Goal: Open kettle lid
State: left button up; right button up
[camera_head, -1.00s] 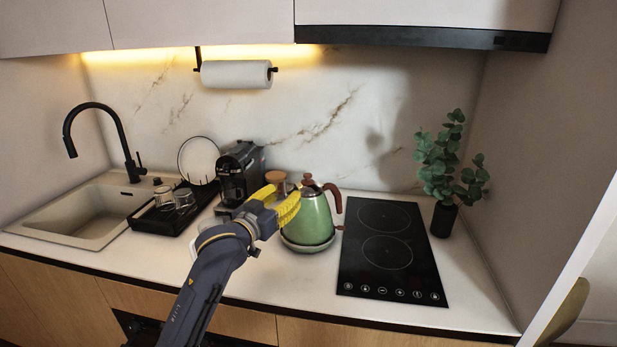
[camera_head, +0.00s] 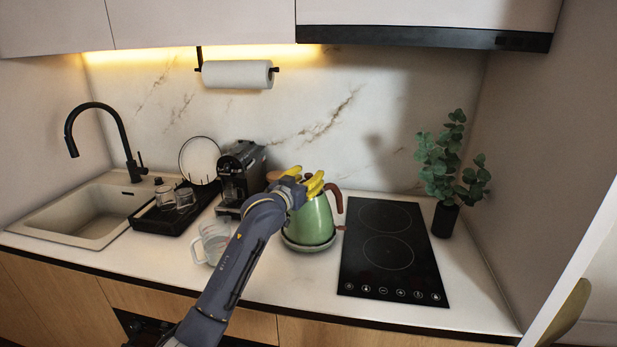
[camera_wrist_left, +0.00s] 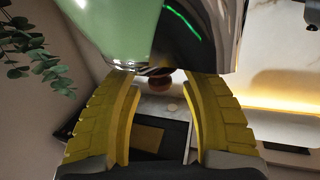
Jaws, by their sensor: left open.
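The green kettle (camera_head: 313,222) stands upright on its round base (camera_head: 308,246), left of the cooktop, its brown handle (camera_head: 333,197) on the right. My left gripper (camera_head: 304,180) is at the top of the kettle, with its yellow fingers open. In the head view it hides the lid and knob. In the left wrist view the kettle body (camera_wrist_left: 115,28) fills the upper part. The brown lid knob (camera_wrist_left: 160,82) shows in the gap between the open fingers (camera_wrist_left: 163,88); I see no closed grip on it. My right gripper is not in view.
A glass mug (camera_head: 211,242) stands left of the kettle, close to my left arm. A coffee machine (camera_head: 240,172) is behind left, and a black tray (camera_head: 160,220) with glasses lies beside the sink. The cooktop (camera_head: 388,255) and a potted plant (camera_head: 445,215) are on the right.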

pick_arm(q)
jog(key=shift+w, duration=0.15)
grip_shut()
dwell(0.4)
